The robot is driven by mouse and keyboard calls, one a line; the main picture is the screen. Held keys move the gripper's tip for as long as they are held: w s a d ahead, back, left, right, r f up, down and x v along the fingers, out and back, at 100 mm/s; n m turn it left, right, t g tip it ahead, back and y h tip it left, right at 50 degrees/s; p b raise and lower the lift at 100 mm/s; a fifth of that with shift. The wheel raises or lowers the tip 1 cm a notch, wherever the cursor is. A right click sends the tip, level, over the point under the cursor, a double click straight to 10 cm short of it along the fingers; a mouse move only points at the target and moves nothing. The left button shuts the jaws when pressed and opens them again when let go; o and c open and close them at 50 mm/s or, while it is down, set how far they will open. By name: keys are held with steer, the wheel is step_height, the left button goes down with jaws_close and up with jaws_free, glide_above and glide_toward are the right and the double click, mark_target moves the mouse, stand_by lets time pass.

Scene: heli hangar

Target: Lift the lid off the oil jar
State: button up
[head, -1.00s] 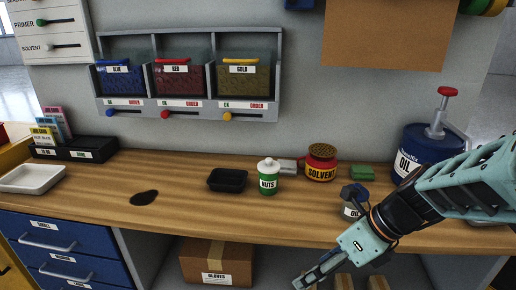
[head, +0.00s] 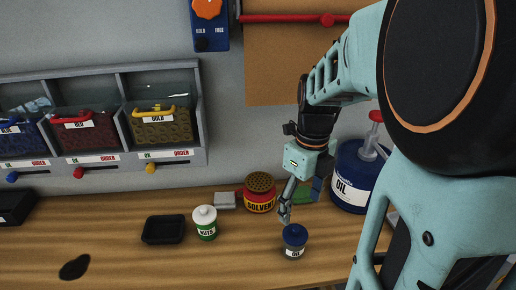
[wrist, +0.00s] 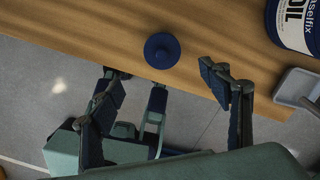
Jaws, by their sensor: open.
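The oil jar (head: 294,252) is a small clear jar labelled OIL with a round blue lid (head: 294,234) on top. It stands upright near the front of the wooden bench. In the wrist view the lid (wrist: 162,50) shows from above, near the bench edge. It covers the jar there. My gripper (head: 284,213) hangs just above and slightly left of the lid in the head view. In the wrist view my gripper (wrist: 164,78) is open, with spread fingers and nothing between them. The lid lies just beyond the fingertips, apart from them.
A large blue oil can (head: 350,190) with a red pump stands behind right. A red solvent can (head: 260,194), a nuts jar (head: 205,222) and a black tray (head: 163,230) stand to the left. Bare bench (head: 225,265) lies in front of them.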

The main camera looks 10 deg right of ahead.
mark_target(297, 229)
steer(key=f, duration=0.6)
steer(key=f+b, duration=0.1)
steer(key=f, duration=0.3)
steer(key=shift+w, duration=0.25)
steer(key=shift+c, duration=0.5)
steer(key=c, duration=0.8)
